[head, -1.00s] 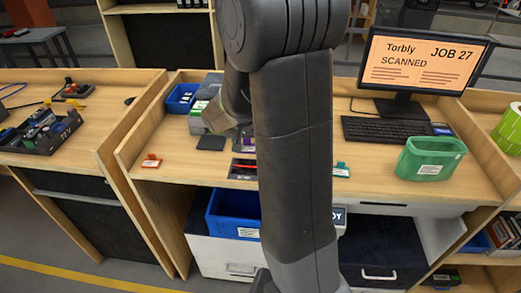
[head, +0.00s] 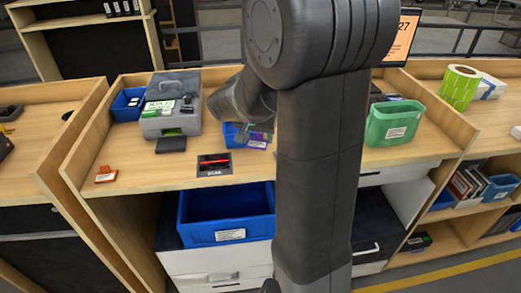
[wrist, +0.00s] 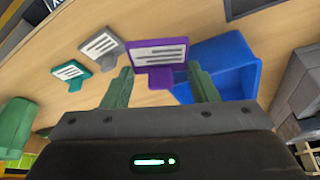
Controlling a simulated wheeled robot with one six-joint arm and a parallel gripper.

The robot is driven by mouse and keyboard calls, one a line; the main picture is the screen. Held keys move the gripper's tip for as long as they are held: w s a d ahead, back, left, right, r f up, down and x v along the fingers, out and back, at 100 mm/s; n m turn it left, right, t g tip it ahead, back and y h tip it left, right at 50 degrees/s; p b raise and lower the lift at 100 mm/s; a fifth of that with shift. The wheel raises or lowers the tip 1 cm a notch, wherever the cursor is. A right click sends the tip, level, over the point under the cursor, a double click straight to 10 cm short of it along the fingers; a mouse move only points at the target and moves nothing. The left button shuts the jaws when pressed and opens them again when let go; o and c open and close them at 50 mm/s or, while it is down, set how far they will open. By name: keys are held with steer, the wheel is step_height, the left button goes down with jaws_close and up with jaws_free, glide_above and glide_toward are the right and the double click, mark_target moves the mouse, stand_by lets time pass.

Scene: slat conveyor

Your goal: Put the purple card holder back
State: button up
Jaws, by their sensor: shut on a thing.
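The purple card holder (wrist: 158,52) is in the wrist view, upright with a white lined label. My gripper (wrist: 160,70) is shut on its lower part, one finger on each side. In the head view the purple holder (head: 257,144) shows small just left of my arm, over the desk; my fingers there are small and hard to make out. A grey card holder (wrist: 101,47) and a green card holder (wrist: 69,75) stand to its left in the wrist view. A blue bin (wrist: 228,65) is close on its right. Whether the purple holder touches the desk I cannot tell.
A grey printer-like box (head: 171,112) stands left on the desk, with a dark slotted device (head: 214,165) in front. An orange card holder (head: 106,174) sits near the left edge. A green bin (head: 393,123) stands right. My arm hides the desk's middle.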

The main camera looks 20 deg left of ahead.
mark_target(257, 143)
steer(key=shift+f, duration=2.35)
steer(key=shift+f, duration=0.15)
steer(key=o, duration=0.7)
steer(key=shift+s+r, duration=0.15)
steer(key=shift+r, duration=0.5)
steer(key=v, duration=1.1)
steer(key=shift+s+d, duration=0.1)
